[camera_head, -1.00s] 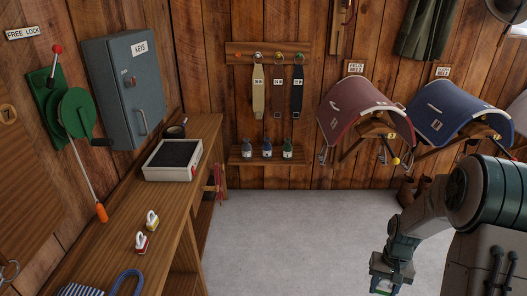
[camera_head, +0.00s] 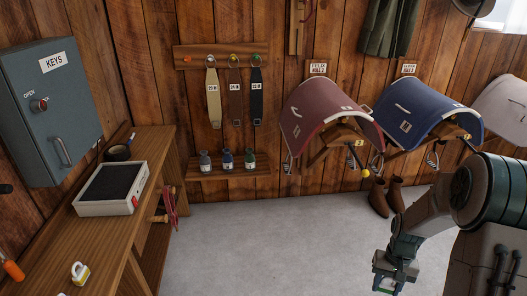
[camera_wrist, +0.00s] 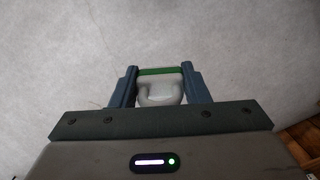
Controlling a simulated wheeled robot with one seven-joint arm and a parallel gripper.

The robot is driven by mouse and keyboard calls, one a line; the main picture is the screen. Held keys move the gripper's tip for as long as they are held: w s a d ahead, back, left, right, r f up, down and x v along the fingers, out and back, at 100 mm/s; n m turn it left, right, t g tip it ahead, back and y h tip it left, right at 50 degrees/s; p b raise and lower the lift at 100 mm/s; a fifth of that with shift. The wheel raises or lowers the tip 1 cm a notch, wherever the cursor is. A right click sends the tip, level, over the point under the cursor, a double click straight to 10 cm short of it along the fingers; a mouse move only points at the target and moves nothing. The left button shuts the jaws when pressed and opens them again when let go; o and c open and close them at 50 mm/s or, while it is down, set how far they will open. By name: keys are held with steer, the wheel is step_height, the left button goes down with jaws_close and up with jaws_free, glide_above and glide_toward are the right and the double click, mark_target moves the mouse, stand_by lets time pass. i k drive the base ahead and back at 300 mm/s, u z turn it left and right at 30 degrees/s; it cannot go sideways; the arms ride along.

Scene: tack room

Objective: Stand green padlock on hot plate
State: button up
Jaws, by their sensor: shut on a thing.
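The green padlock (camera_wrist: 160,72) is between the two fingers of my gripper (camera_wrist: 158,84) in the wrist view, its green edge and pale body showing with a grey shackle towards the palm. In the head view my gripper (camera_head: 394,284) hangs low at the bottom right over the floor, and a bit of green shows at its fingers. The hot plate (camera_head: 112,188), a white box with a dark flat top and a red mark at its front corner, stands on the wooden bench at the left, well apart from my gripper. Its top is bare.
The wooden bench (camera_head: 118,231) also holds a yellow-and-white padlock (camera_head: 80,272) and a dark mug (camera_head: 118,153) behind the hot plate. A grey key cabinet (camera_head: 52,110) hangs above. Red straps (camera_head: 170,205) hang at the bench's side. The grey floor (camera_head: 270,245) between is clear.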

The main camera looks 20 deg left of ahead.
mark_target(123, 182)
steer(key=u, duration=0.25)
steer(key=i, duration=1.4)
steer(key=u, duration=1.3)
steer(key=i, duration=0.6)
steer(key=u, duration=0.8)
